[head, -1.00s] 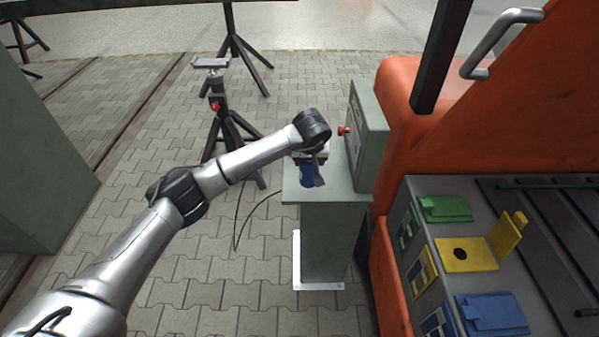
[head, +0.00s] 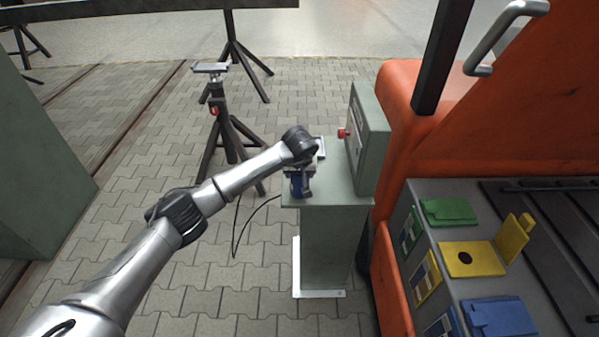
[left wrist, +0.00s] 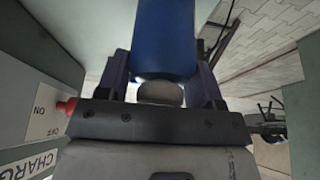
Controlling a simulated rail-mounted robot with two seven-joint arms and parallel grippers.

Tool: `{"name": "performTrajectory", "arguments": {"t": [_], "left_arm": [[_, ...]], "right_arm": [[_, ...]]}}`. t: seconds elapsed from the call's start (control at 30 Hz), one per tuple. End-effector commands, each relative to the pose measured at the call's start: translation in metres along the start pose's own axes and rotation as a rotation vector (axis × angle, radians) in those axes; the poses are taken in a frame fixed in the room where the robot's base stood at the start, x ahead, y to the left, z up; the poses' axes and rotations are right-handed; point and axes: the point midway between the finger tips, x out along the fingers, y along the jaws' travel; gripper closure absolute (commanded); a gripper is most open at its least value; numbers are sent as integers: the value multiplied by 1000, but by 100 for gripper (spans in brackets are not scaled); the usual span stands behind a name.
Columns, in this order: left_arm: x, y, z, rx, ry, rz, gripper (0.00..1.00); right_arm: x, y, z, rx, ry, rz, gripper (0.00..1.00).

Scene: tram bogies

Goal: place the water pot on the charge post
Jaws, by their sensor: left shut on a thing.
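My left gripper (head: 301,176) is over the left part of the charge post's top. It is shut on the blue water pot (left wrist: 165,38), which shows between its two dark fingers in the left wrist view. In the head view only a little blue of the pot shows below the wrist. The charge post (head: 330,240) is a grey-green pedestal with a flat top and a taller box (head: 368,140) on its right side. I cannot tell whether the pot touches the top. My right gripper is not in view.
A red knob (head: 342,133) sticks out of the box toward the gripper; it also shows in the left wrist view (left wrist: 66,107). An orange vehicle (head: 400,95) stands close on the right. A black tripod stand (head: 228,135) is behind to the left.

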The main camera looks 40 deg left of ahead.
Motion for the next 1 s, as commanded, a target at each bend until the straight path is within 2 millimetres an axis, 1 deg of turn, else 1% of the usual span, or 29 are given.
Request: {"name": "performTrajectory", "arguments": {"t": [0.23, 0.27, 0.5, 0.73, 0.83, 0.93, 1.0], "left_arm": [[3, 0, 1, 0, 0, 0, 70], [3, 0, 1, 0, 0, 1, 37], [3, 0, 1, 0, 0, 0, 14], [2, 0, 1, 0, 0, 0, 14], [-2, 0, 0, 0, 0, 0, 14], [-15, 0, -2, 1, 2, 1, 14], [-27, -1, -3, 1, 3, 0, 14]], "right_arm": [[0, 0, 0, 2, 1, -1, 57], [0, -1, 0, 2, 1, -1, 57], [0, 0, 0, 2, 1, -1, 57], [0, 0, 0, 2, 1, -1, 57], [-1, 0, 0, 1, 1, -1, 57], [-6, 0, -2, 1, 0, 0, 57], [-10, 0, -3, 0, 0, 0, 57]]}}
